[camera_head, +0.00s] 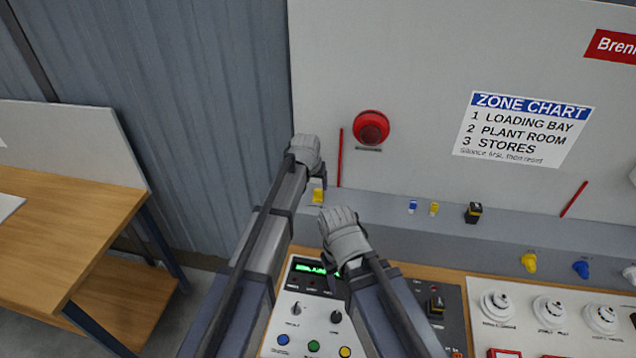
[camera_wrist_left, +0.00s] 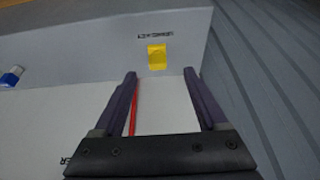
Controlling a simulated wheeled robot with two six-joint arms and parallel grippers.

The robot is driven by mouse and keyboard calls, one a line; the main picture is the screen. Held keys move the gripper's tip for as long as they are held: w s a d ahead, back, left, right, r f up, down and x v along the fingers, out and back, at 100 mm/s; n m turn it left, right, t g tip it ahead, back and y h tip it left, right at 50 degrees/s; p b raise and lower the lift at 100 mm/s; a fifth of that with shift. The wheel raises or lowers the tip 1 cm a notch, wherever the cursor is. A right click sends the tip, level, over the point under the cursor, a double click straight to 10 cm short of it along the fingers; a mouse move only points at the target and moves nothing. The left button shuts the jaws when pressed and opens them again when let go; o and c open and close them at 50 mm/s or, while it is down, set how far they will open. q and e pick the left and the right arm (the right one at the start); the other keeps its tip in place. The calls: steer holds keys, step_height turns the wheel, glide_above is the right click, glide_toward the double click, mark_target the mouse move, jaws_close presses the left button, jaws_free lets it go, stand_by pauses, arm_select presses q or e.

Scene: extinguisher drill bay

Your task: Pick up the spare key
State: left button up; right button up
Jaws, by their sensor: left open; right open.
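A small yellow tag-like piece (camera_head: 318,195), which may be the spare key, is on the grey ledge just below my left gripper (camera_head: 317,181). In the left wrist view the yellow piece (camera_wrist_left: 157,57) lies just beyond the two open fingertips (camera_wrist_left: 160,74), roughly between them. A small dark label beside it is too blurred to read. My left gripper is open, with nothing between its fingers. My right gripper (camera_head: 337,268) is open over the control panel, lower in the head view; its fingers are partly hidden by its own wrist.
Along the ledge stand a blue piece (camera_head: 412,206), another yellow piece (camera_head: 434,209) and a black-and-yellow piece (camera_head: 473,213). A red rod (camera_head: 340,158) and a red round device (camera_head: 371,127) are on the wall. The panel (camera_head: 292,318) has knobs and buttons. A wooden table (camera_head: 60,225) stands left.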

mark_target(318, 191)
arm_select(q)
steer(key=shift+w+d+f+b, duration=0.1)
steer(key=shift+w+f+b, duration=0.6)
steer(key=shift+f+b, duration=0.3)
steer(key=shift+w+f, duration=0.3)
steer(key=shift+d+f+b, duration=0.15)
steer(key=shift+f+b, duration=0.25)
steer(key=shift+b, duration=0.35)
steer(key=b+x, duration=0.2)
steer(key=x, duration=0.1)
steer(key=b+x, duration=0.1)
steer(key=shift+w+d+b, duration=0.2)
steer(key=shift+d+b, duration=0.05)
steer(key=shift+b, duration=0.15)
arm_select(e)
step_height(318, 191, down, 7)
steer(key=shift+w, duration=0.45)
arm_select(q)
jaws_close()
